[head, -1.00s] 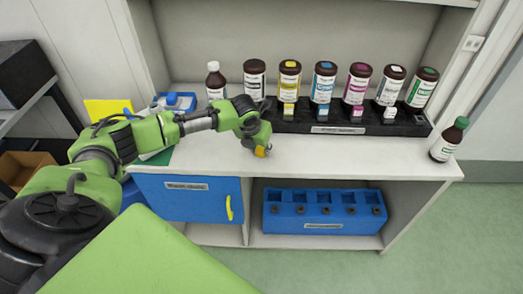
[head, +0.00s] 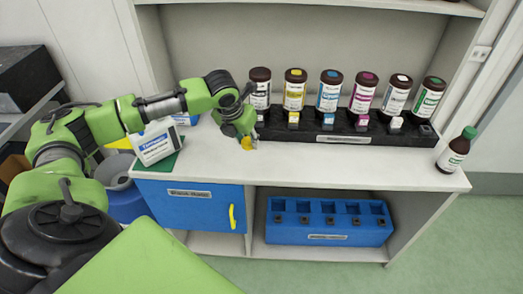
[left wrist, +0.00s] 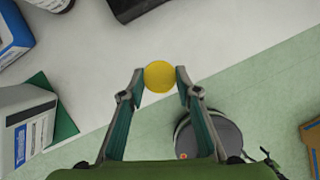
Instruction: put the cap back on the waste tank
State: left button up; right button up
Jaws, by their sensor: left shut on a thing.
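My left gripper (head: 246,140) is shut on a small round yellow cap (head: 246,145), held low over the white counter toward its front edge. In the left wrist view the cap (left wrist: 159,76) sits between the two fingertips (left wrist: 160,83). A white container with a blue-and-white label (head: 156,142), which looks like the waste tank, stands on a green mat to the left of the gripper. It also shows at the left of the left wrist view (left wrist: 22,122), apart from the cap. Its opening cannot be made out. My right gripper is not in view.
A black rack (head: 335,128) with several dark bottles stands behind and right of the gripper. A green-capped bottle (head: 456,150) stands at the right end. Below are a blue door (head: 190,205) and a blue box (head: 328,220). The counter between tank and gripper is clear.

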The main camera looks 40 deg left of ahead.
pick_arm(q)
jog(key=s+a+r+b, duration=0.1)
jog(key=s+a+r, duration=0.2)
jog(key=s, duration=0.4)
jog(key=shift+a, duration=0.5)
jog(key=shift+w, duration=0.1)
jog(key=s+d+f+n+g, duration=0.3)
jog(key=d+n, duration=0.5)
jog(key=n, duration=0.3)
jog(key=s+d+f+n+g, duration=0.3)
jog(key=s+d+n, duration=0.3)
jog(key=d+n, duration=0.3)
jog(key=s+d+f+n+g, duration=0.3)
jog(key=s+d+f+n, duration=0.2)
jog(key=n, duration=0.9)
jog(key=shift+s+d+h, duration=0.25)
jog(key=shift+d+h, duration=0.15)
jog(key=shift+d, duration=1.45)
jog(key=shift+f, duration=0.1)
